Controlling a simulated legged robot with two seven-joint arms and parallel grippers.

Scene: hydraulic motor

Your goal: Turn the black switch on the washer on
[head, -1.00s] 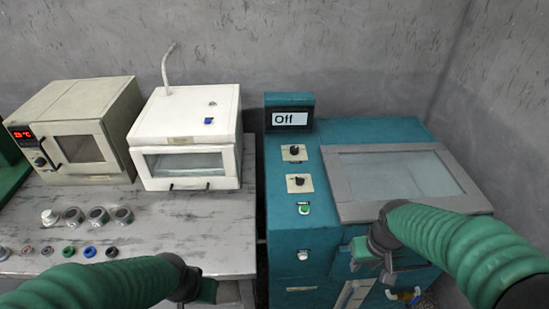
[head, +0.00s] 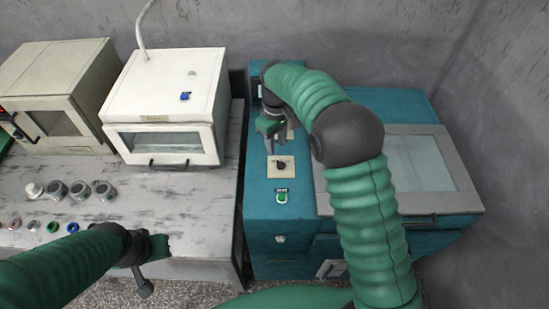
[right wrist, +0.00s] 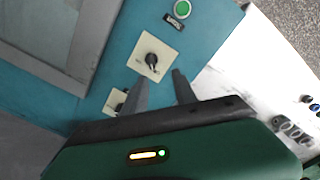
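The washer is the teal machine (head: 265,225) at the right in the head view. Two black rotary switches on cream plates sit on its top. The lower switch (head: 281,165) is in plain view and also shows in the right wrist view (right wrist: 152,61). The upper switch (right wrist: 119,106) is partly hidden by a finger there, and my gripper covers most of its plate in the head view. My right gripper (head: 269,140) is open and empty over the panel, near the upper switch; its fingers (right wrist: 160,80) are apart. My left gripper (head: 150,262) is by the table's front edge, its opening unclear.
A green button (head: 282,198) sits below the switches. The washer's grey-framed lid (head: 450,160) is to the right. A white oven (head: 165,95), a beige oven (head: 60,90) and several small jars (head: 78,190) stand on the left table.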

